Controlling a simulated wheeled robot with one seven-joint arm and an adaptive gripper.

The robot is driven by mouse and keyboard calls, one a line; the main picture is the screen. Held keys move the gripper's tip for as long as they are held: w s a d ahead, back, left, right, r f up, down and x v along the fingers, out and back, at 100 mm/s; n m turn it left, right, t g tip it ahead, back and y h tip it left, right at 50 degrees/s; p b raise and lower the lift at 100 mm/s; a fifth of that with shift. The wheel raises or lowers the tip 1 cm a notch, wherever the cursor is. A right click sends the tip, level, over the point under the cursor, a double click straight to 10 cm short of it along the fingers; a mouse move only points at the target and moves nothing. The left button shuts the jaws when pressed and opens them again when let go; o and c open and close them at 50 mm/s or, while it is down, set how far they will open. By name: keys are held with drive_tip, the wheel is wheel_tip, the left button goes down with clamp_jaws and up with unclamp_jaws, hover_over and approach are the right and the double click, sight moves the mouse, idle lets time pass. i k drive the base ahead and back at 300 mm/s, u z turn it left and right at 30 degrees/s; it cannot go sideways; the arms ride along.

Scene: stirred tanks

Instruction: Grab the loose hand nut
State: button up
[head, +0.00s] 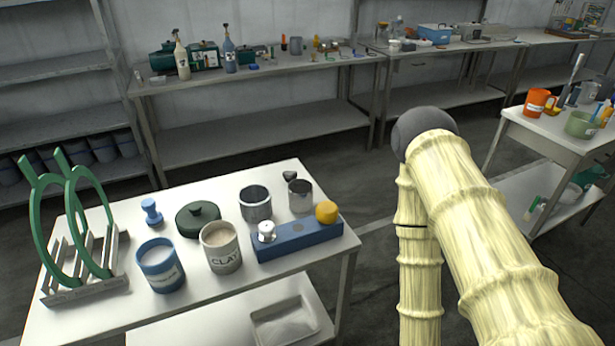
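I cannot tell for sure which piece is the loose hand nut. A small dark lobed piece (289,176) lies at the back right of the near white table, behind a metal cup. A small blue spool-shaped piece (151,211) stands alone left of the green lidded pot. A blue block (298,238) at the table's right front bears a white knob (266,231) at its left end and a yellow knob (326,212) at its right end. My gripper is not in view; only my cream-sleeved arm shows, right of the table.
The near table (205,295) also holds a green ring rack (85,285), a blue tub (160,270), a CLAY tub (221,250), a green lidded pot (198,217) and two metal cups. A side table (560,134) stands at right. Benches line the back wall.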

sight(288, 176)
drive_tip(key=z, duration=1.8)
drive_tip(key=i, duration=2.15)
drive_tip(key=u, duration=2.55)
